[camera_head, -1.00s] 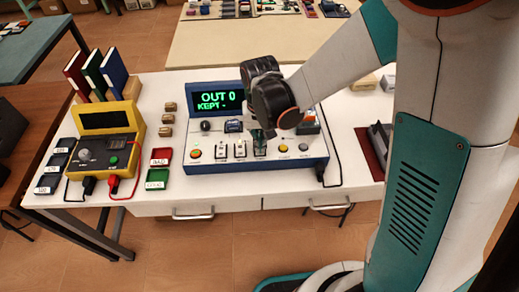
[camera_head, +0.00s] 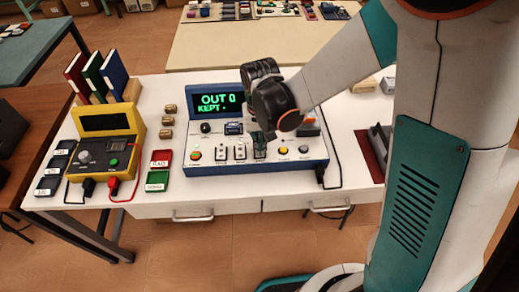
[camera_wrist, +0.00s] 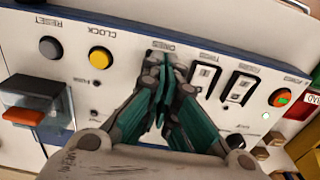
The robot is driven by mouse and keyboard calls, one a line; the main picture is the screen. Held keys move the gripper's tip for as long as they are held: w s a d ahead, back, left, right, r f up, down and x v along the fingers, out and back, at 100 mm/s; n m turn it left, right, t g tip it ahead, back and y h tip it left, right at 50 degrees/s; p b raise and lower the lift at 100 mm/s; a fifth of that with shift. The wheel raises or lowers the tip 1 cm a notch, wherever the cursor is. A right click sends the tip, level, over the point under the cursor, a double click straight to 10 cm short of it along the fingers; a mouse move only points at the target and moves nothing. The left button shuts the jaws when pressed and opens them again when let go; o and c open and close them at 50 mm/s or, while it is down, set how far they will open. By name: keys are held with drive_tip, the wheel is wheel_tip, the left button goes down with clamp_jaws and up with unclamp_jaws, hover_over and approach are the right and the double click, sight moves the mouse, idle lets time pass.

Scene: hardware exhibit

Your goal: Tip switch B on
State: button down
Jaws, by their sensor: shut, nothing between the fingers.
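The blue-edged console (camera_head: 290,165) has a row of rocker switches on its white sloping panel. Two rockers show clear of my gripper, the left one (camera_head: 221,153) and the middle one (camera_head: 240,152); they also appear in the upside-down wrist view, (camera_wrist: 240,88) and (camera_wrist: 205,80). My gripper (camera_head: 260,150) is shut and empty, low over the third switch position, right of these two. In the wrist view its fingertips (camera_wrist: 163,75) cover most of that switch. I cannot read which switch is B, nor tell whether the tips touch.
A yellow button (camera_head: 283,150) and a grey button (camera_head: 304,149) sit right of my gripper. A lit round button (camera_head: 195,155) is at the panel's left. A yellow meter (camera_head: 105,145) and small trays stand left of the console. A black cable runs along its right.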

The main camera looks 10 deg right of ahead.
drive_tip(key=shift+f+b, duration=0.85)
drive_tip(key=shift+f, duration=0.2)
idle(0.8)
drive_tip(key=shift+r+p, duration=2.45)
drive_tip(key=shift+r, duration=1.1)
